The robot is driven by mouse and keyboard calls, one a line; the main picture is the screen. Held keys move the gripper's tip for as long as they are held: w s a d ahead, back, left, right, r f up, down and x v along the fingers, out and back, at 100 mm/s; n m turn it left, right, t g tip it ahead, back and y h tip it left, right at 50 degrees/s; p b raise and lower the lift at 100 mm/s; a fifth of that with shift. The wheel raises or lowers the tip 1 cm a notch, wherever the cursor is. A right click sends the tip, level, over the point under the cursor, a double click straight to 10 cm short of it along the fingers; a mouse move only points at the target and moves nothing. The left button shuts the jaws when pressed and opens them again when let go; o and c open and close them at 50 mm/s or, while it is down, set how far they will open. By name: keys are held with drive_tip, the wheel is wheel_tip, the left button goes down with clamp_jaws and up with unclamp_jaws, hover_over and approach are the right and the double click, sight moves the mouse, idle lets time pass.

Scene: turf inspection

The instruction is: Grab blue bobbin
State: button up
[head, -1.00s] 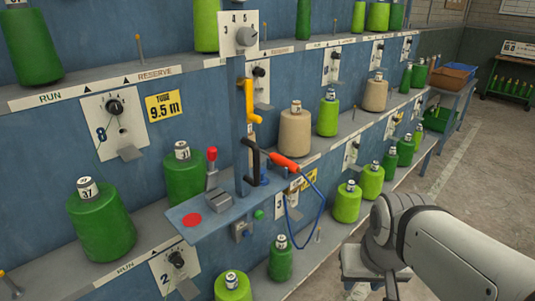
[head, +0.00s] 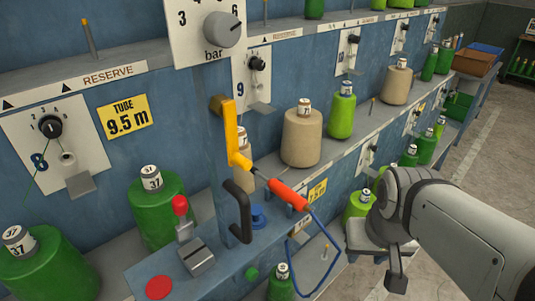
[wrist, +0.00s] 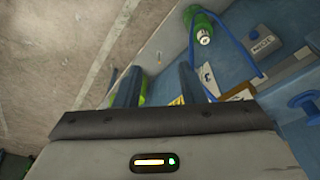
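A small blue spool-shaped piece (head: 258,217) sits on the blue panel behind the black handle, in the head view. A blue flanged piece (wrist: 305,105) also shows at the right in the wrist view; I cannot tell if it is the same one. The large bobbins in view are green (head: 158,208) and tan (head: 302,135); none is blue. My gripper (wrist: 158,82) has its two dark fingers apart in the wrist view, with nothing seen held between them. In the head view my arm is at the lower right, apart from the rack.
A bracket carries a yellow lever (head: 235,140), a red-handled tool (head: 288,194) on a blue cord, a red-topped lever (head: 181,206) and a red button (head: 159,288). A brown crate (head: 474,62) stands at the far end. The floor at right is clear.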

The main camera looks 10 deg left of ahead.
drive_tip(key=shift+w+d, duration=0.15)
drive_tip(key=shift+o, duration=0.3)
drive_tip(key=shift+r, duration=0.1)
drive_tip(key=shift+o, duration=0.7)
drive_tip(key=shift+w+r, duration=0.1)
drive_tip(key=shift+w, duration=0.05)
drive_tip(key=shift+o, duration=0.9)
drive_tip(key=w+a+r+m+g+y+p, duration=0.1)
drive_tip(key=w+a+r+m+g+p, duration=0.1)
drive_tip(key=w+a+r+m+p, duration=0.2)
drive_tip(key=w+a+r+p, duration=0.1)
drive_tip(key=a, duration=0.2)
drive_tip(key=shift+w+a+r+g+y, duration=0.25)
drive_tip(key=shift+w+a+g+y, duration=0.05)
drive_tip(key=shift+w+a+y, duration=0.1)
wheel_tip(320, 180, up, 2)
drive_tip(key=m+g+y+p, duration=0.1)
drive_tip(key=m+g+p, duration=0.2)
drive_tip(key=m+p, duration=0.1)
hover_over(258, 208)
drive_tip(key=w+d, duration=0.2)
drive_tip(key=x, duration=0.3)
drive_tip(key=p+x, duration=0.1)
drive_tip(key=x, duration=0.2)
drive_tip(key=shift+s+a+f, duration=0.1)
drive_tip(key=shift+s+a, duration=0.1)
drive_tip(key=shift+a, duration=0.1)
drive_tip(key=shift+s+a+f, duration=0.1)
drive_tip(key=shift+f, duration=0.4)
